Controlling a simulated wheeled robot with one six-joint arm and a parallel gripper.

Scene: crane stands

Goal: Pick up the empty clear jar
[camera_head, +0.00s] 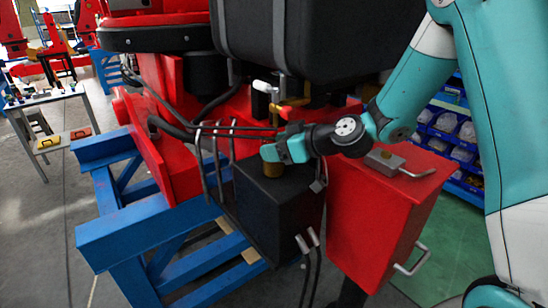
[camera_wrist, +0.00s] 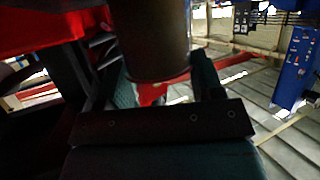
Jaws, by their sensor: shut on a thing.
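A small jar-like cylinder (camera_head: 272,170) shows brownish below my gripper (camera_head: 272,152), at the top of the black box (camera_head: 270,205). In the wrist view the cylinder (camera_wrist: 155,40) looks dark and brown and stands between the two fingers of my gripper (camera_wrist: 163,84). My gripper is shut on it. The teal fingers hide the cylinder's upper part in the head view. I cannot tell whether its base touches the box top, nor whether it is clear and empty.
A red box (camera_head: 375,215) with metal handles stands right of the black box. Thin hoses and a brass valve (camera_head: 270,95) are close behind my gripper. A blue frame (camera_head: 140,220) is at the left.

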